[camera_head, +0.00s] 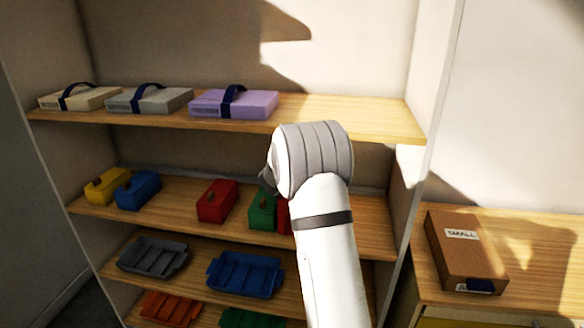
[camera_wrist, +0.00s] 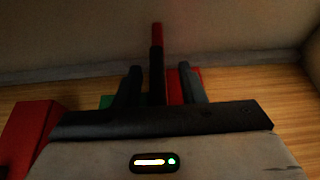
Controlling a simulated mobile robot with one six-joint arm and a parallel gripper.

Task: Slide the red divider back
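In the wrist view, a thin upright piece (camera_wrist: 157,36) stands between my fingers, red at its far end and dark along the nearer part. It looks like the red divider seen edge-on, though I cannot be sure. My gripper (camera_wrist: 160,80) is open, with one finger on each side of it and gaps between. Whether either finger touches it I cannot tell. A wider red surface (camera_wrist: 174,88) shows beside the right finger. In the head view, a red piece (camera_head: 284,214) shows at the edge of my arm, which hides my fingers and the rest of it.
A green box (camera_head: 262,212) and a red box (camera_head: 217,201) stand left of my arm on the middle shelf (camera_head: 330,222). Yellow (camera_head: 107,186) and blue (camera_head: 138,190) boxes are farther left. Cases (camera_head: 233,103) lie above; trays (camera_head: 245,274) below. A carton (camera_head: 463,255) is at right.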

